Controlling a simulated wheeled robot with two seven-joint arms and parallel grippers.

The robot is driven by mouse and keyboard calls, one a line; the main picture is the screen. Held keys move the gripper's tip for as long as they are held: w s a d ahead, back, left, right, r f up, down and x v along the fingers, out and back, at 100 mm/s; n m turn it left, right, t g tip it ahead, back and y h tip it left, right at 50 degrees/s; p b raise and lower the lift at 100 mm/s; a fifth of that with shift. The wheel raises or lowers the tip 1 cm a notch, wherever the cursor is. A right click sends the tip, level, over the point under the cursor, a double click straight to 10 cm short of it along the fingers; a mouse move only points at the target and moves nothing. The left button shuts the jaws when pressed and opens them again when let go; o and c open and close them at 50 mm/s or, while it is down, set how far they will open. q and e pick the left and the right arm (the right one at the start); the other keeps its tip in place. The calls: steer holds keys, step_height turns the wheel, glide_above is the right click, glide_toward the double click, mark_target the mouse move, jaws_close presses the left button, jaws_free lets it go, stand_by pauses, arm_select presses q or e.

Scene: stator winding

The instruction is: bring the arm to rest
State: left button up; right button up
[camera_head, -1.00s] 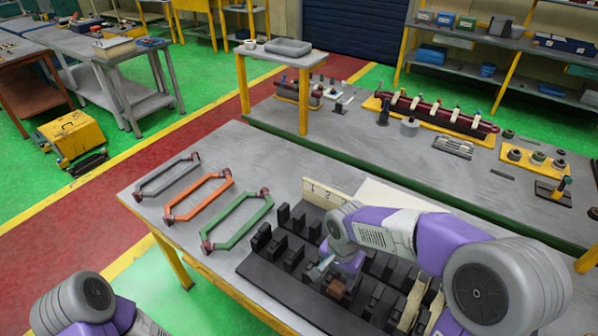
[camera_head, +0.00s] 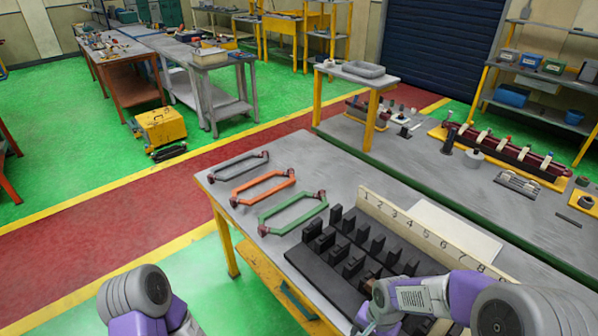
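My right arm comes in from the lower right, over the black fixture board (camera_head: 312,262) on the metal table. Its gripper (camera_head: 368,322) shows in part at the bottom edge; its fingers are too small and cut off to tell open from shut. My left arm shows only as links at the lower left, and its gripper is out of the picture. Three hexagonal coils lie side by side on the table: a grey coil (camera_head: 238,166), an orange coil (camera_head: 262,189) and a green coil (camera_head: 292,213). Both arms are apart from them.
A numbered strip (camera_head: 420,235) stands behind the black blocks, with a pale sheet (camera_head: 455,228) beyond it. A second bench (camera_head: 440,165) with parts lies behind. A yellow cart (camera_head: 160,127) stands on the floor at left. The table's left front is clear.

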steer(key=s+a+f+n+y, duration=0.1)
steer(key=s+a+f, duration=0.1)
steer(key=f, duration=0.5)
steer(key=s+a+f+n+y+b, duration=0.1)
steer(key=s+a+f+n, duration=0.1)
steer(key=s+f, duration=0.3)
steer(key=s+a+f+n+y+b, duration=0.1)
steer(key=s+a+f, duration=0.2)
steer(key=f, duration=0.5)
steer(key=shift+s+a+f+n+t, duration=0.2)
steer(key=shift+s+f+n+t, duration=0.1)
steer(key=shift+s+t, duration=0.1)
